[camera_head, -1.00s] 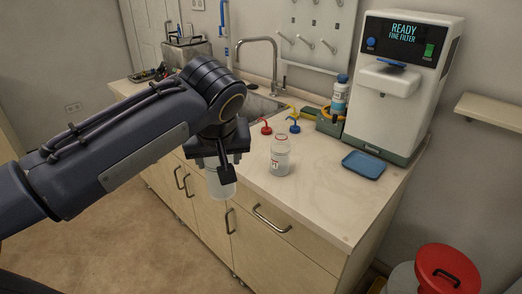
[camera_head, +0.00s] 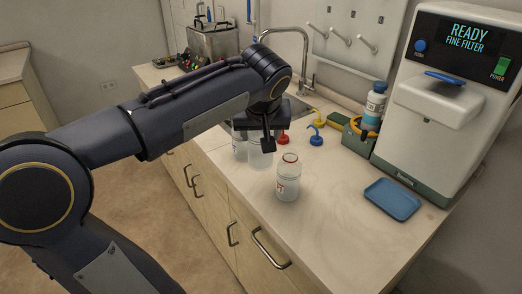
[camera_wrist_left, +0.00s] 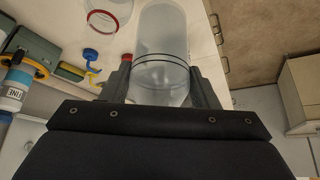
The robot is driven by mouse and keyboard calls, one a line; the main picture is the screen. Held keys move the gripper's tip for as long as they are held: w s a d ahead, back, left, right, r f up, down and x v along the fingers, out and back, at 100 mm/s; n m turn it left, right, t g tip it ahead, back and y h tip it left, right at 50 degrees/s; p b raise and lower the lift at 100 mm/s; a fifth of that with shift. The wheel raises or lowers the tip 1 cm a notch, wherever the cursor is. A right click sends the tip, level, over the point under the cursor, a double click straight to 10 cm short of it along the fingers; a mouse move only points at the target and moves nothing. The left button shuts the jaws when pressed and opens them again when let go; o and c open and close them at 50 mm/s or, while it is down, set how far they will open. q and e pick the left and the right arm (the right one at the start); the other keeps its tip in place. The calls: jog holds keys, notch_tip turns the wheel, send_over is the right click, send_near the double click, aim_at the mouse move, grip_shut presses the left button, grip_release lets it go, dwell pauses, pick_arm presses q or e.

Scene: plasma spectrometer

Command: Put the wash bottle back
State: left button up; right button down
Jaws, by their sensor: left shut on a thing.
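My left gripper (camera_head: 266,140) is shut on a translucent, capless wash bottle (camera_head: 260,155) at the counter's front edge, left of centre. The held bottle (camera_wrist_left: 162,45) fills the space between the fingers in the left wrist view; I cannot tell whether its base touches the counter. An open clear bottle with a red rim ring (camera_head: 288,180) stands upright on the counter to the right. My right gripper is not in view.
Red (camera_head: 283,138), blue (camera_head: 316,137) and yellow (camera_head: 318,118) nozzle caps lie behind the bottles. A blue-capped bottle (camera_head: 375,106) stands by the white machine (camera_head: 440,110). A blue tray (camera_head: 392,200) lies before it. The counter between tray and red-rimmed bottle is clear.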

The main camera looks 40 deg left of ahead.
pick_arm(q)
jog(key=w+a+x, duration=0.1)
jog(key=x, duration=1.1)
jog(key=shift+w+a+r, duration=0.1)
jog(key=shift+w+a, duration=0.05)
jog(key=shift+b, duration=0.3)
jog(key=o, duration=1.5)
